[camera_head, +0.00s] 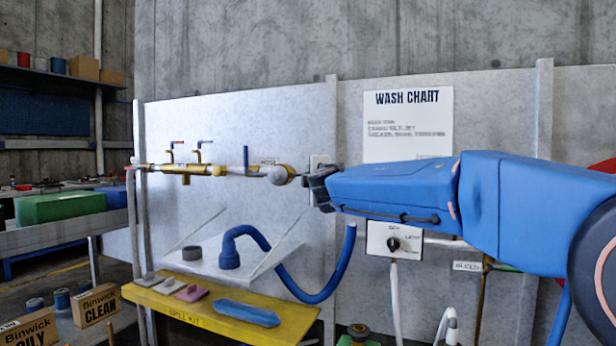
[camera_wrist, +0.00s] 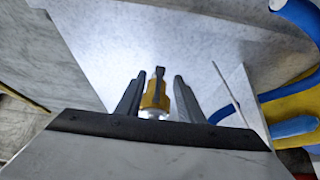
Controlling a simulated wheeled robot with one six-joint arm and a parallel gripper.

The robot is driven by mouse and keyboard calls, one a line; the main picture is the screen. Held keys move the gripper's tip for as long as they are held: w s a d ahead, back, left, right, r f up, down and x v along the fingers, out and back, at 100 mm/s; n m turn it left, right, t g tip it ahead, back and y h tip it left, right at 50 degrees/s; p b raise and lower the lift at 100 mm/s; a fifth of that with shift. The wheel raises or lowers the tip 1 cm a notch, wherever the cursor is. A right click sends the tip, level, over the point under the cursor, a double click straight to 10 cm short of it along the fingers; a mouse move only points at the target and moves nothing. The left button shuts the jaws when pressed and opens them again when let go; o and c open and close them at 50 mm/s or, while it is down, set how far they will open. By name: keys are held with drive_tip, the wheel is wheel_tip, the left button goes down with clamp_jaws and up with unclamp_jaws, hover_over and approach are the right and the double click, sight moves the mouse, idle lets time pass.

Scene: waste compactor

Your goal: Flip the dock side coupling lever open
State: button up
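In the wrist view a brass-yellow fitting (camera_wrist: 150,101) with a dark grey lever-like piece (camera_wrist: 160,73) on it shows between the two fingers of my gripper (camera_wrist: 160,77). The fingers stand apart, one on each side of the fitting, and do not appear closed on it; contact with the right finger I cannot tell. In the head view my gripper (camera_head: 318,188) is at the wall panel, just right of the round coupling end (camera_head: 281,175) of the brass pipe (camera_head: 205,170). The fitting between the fingers is hidden there. Which piece is the dock side lever is not marked legibly.
A blue hose (camera_head: 318,297) hangs in a loop below my arm from a sloped shelf (camera_head: 200,265). A switch box (camera_head: 394,239) is under the arm. A yellow spill-kit shelf (camera_head: 215,318) juts out below. Small valves (camera_head: 198,150) with handles stand on the pipe at left.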

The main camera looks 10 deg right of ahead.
drive_tip(key=shift+w+d, duration=0.2)
drive_tip(key=shift+w, duration=3.25)
clamp_jaws()
